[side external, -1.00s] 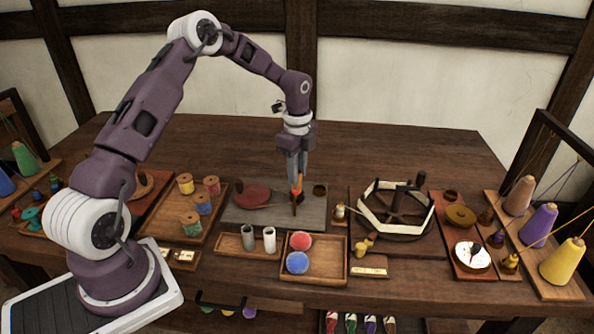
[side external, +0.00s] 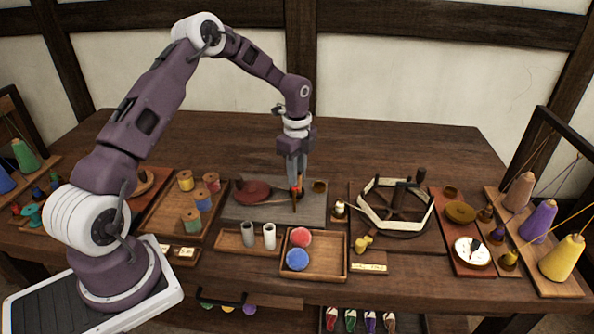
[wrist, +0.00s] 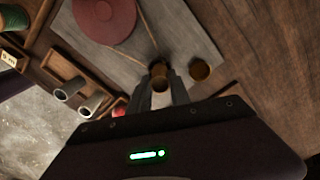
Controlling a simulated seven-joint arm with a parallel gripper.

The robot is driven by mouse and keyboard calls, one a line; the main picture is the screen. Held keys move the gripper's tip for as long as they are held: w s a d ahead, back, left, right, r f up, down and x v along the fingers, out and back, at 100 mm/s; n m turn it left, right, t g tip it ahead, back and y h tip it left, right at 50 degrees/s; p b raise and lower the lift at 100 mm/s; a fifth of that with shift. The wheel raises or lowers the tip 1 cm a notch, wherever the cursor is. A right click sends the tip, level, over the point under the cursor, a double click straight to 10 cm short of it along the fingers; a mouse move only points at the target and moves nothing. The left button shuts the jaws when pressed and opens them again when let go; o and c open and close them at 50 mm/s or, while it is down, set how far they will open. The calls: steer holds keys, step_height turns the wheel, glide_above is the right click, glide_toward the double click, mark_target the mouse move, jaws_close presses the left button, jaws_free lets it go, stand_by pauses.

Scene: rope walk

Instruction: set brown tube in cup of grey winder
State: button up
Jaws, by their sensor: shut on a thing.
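My gripper (side external: 297,184) points down over the grey winder board and is shut on the brown tube (wrist: 159,76). In the side view the tube (side external: 296,201) shows as a small upright brown piece below the fingers, with an orange patch near the fingertips. The grey winder (side external: 235,214) is a flat grey board with a dark red disc (side external: 253,192) at its left. Its cup (side external: 319,187) is a small brown round holder on the right part. In the wrist view the cup (wrist: 200,70) lies just right of the tube, apart from it.
A tray with red and blue balls (side external: 338,267) and a tray with two small cylinders (side external: 234,248) stand in front. A white-rimmed wheel (side external: 396,207) is to the right. Spools (side external: 190,217) sit in a tray to the left. The table behind is clear.

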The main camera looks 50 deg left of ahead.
steer(key=shift+f, duration=0.1)
stand_by(0.3)
steer(key=o, duration=1.5)
steer(key=shift+c, duration=0.2)
step_height(320, 180, up, 8)
steer(key=shift+r, duration=0.1)
